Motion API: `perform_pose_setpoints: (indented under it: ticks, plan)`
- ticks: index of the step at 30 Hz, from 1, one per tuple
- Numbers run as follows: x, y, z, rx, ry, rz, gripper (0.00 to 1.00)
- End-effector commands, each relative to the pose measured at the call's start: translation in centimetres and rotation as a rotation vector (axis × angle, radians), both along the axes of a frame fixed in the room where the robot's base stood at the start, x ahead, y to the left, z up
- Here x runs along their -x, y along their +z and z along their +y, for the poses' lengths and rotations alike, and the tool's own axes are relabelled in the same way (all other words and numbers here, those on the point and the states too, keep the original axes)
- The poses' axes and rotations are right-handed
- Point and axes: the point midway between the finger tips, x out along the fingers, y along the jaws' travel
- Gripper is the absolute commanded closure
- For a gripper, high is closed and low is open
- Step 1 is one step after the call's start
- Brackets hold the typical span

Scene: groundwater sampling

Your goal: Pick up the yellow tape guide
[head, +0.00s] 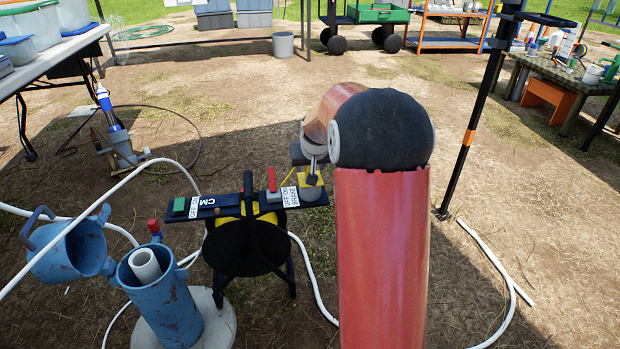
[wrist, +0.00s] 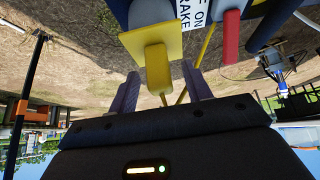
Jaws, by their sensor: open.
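The yellow tape guide (head: 313,190) sits at the right end of the dark reel panel. In the wrist view the tape guide (wrist: 157,62) is a flat yellow plate with a rounded yellow tab, and the tab lies between my finger tips. My gripper (wrist: 163,76) is open, with one finger on each side of the tab and visible gaps. In the head view my red arm hides most of the gripper, and only part of the wrist shows above the guide.
The panel (head: 230,202) has a red lever (head: 271,180), a green block (head: 179,205) and a BRAKE label close to the guide. The black reel (head: 243,247) stands below. A blue well casing (head: 168,305) is at the left. A black post (head: 470,125) stands at the right.

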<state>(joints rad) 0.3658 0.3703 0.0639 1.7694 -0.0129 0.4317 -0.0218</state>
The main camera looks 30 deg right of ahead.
Motion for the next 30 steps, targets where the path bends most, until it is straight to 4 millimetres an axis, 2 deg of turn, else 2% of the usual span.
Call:
perform_pose_setpoints:
  ticks: [8,18,20,30]
  plan:
    - [-0.25,-0.37,-0.03,0.001,0.001,0.000,0.51]
    - [-0.22,-0.37,-0.03,0.001,0.001,0.000,0.94]
    - [-0.23,-0.34,-0.03,0.001,0.001,0.000,1.00]
    - [-0.26,0.23,-0.04,0.001,0.001,-0.002,1.00]
